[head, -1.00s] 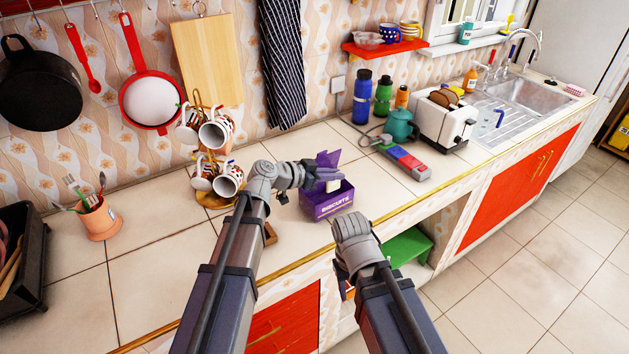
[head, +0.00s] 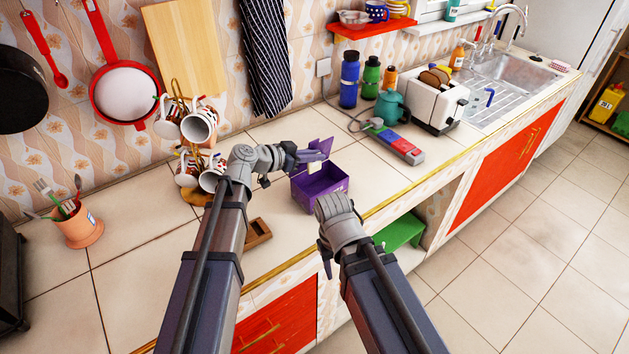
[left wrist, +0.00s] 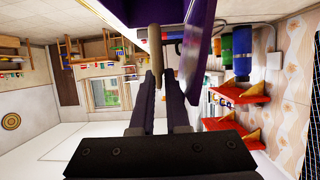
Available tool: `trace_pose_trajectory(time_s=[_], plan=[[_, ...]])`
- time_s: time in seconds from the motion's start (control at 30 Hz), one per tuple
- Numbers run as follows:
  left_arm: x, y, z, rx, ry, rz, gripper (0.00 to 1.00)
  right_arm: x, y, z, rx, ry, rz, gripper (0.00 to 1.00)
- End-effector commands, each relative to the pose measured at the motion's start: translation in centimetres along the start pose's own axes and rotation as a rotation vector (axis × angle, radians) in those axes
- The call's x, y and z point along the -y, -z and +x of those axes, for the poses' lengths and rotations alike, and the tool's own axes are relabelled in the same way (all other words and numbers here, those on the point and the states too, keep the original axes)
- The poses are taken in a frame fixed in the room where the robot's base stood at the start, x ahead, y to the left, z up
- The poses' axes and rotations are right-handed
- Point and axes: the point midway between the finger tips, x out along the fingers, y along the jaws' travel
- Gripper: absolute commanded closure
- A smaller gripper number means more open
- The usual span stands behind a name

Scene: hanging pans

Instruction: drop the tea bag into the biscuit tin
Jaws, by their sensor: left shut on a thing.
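The purple biscuit tin (head: 321,190) stands open on the counter, its lid (head: 322,146) raised at the back. My left gripper (head: 310,157) is at the tin's back left, by the lid. It is shut on the pale tea bag (head: 313,168), which shows at the tin's back edge; its exact height over the opening is unclear. In the left wrist view the beige tea bag (left wrist: 155,45) is between the fingertips, beside the purple lid (left wrist: 198,45). My right gripper (head: 327,262) is low, before the counter's front edge; its fingers are mostly hidden.
A mug tree with patterned mugs (head: 199,125) stands left of the tin. A wooden tray (head: 257,233) lies in front of it. A grey, red and blue block (head: 400,145), a teal pot (head: 390,107) and a toaster (head: 434,104) are to the right. Bare tiles lie around the tin.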

Motion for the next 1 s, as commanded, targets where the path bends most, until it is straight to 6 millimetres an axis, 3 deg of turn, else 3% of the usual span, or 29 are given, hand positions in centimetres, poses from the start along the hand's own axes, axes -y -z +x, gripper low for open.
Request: trace_pose_trajectory(time_s=[0.33, 0.73, 0.77, 1.0], plan=[[0.0, -4.0, 1.7, 0.0, 0.0, 0.0, 1.0, 0.4, 0.3, 4.3, 0.0, 0.0, 0.0, 0.5], [0.0, -4.5, 1.9, 0.0, 0.0, 0.0, 1.0, 0.5, 0.3, 4.8, 0.0, 0.0, 0.0, 0.5], [0.0, -4.5, 1.9, 0.0, 0.0, 0.0, 0.84, 0.5, 0.3, 4.8, 0.0, 0.0, 0.0, 0.5], [0.0, -4.5, 1.9, 0.0, 0.0, 0.0, 0.57, 0.5, 0.3, 4.8, 0.0, 0.0, 0.0, 0.5]])
